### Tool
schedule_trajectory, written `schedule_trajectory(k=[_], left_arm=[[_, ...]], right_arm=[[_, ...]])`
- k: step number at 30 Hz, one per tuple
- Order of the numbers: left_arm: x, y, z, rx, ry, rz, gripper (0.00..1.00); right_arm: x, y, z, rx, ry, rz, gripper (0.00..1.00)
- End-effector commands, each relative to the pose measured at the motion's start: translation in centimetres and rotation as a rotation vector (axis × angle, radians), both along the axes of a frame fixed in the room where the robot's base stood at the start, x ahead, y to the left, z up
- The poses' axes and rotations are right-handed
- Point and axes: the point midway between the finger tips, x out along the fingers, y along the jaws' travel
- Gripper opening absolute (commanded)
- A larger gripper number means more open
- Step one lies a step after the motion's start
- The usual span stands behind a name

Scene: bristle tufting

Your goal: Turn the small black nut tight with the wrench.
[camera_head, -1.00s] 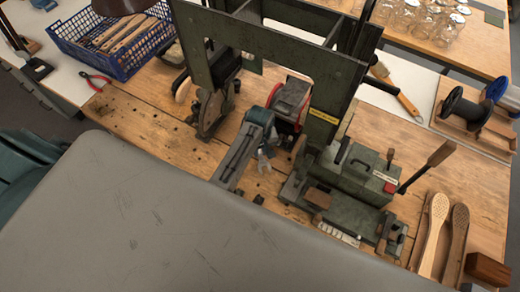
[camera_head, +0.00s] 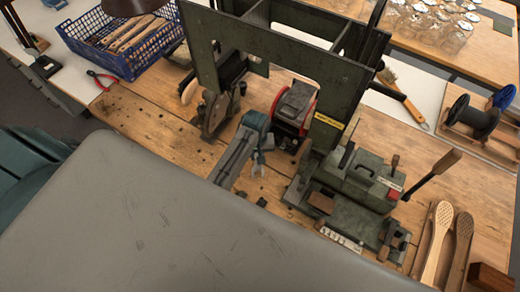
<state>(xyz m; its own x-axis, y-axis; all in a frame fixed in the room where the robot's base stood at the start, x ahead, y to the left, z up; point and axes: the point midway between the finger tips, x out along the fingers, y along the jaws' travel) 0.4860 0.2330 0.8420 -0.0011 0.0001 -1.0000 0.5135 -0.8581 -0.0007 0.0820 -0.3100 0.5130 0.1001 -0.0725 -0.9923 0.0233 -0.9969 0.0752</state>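A pale grey, open-ended jaw like that of a wrench (camera_head: 258,168) shows near the middle of the bench. It points towards the bench front, beside a teal and dark grey bar-like part; I cannot tell what holds it. I cannot make out the small black nut for certain; a few small dark pieces lie on the wood near the jaw. A green machine with a lever (camera_head: 362,185) stands to the right of the jaw. A large grey surface hides the near side of the bench.
A tall dark green frame (camera_head: 290,62) rises over the bench, with a red and black reel-like unit (camera_head: 293,106) beside it. A blue basket (camera_head: 122,62) and red pliers (camera_head: 100,78) are at the left. Wooden brush bodies (camera_head: 437,242) lie at the right. Jars stand behind.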

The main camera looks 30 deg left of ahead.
Motion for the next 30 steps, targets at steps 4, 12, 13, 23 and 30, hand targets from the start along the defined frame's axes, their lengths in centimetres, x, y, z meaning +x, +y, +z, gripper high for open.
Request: schedule_trajectory(k=[4, 12, 13, 23, 30], left_arm=[[-0.1, 0.3, 0.1, 0.0, -0.002, -0.024, 0.0], [-0.5, 1.2, 0.1, 0.002, -0.002, -0.087, 0.0], [-0.6, 1.3, 0.1, 0.001, -0.003, -0.096, 0.0], [-0.9, 2.0, 0.1, 0.002, -0.002, -0.153, 0.0], [-1.3, 2.9, 0.1, 0.001, -0.002, -0.222, 0.0]], right_arm=[[0.0, 0.0, 0.0, 0.0, 0.0, 0.0, 0.0], [0.0, 0.0, 0.0, 0.0, 0.0, 0.0, 0.0], [0.0, 0.0, 0.0, 0.0, 0.0, 0.0, 0.0], [0.0, -0.1, 0.0, -0.001, 0.0, 0.0, 0.0], [0.0, -0.1, 0.0, -0.002, 0.0, 0.001, 0.0]])
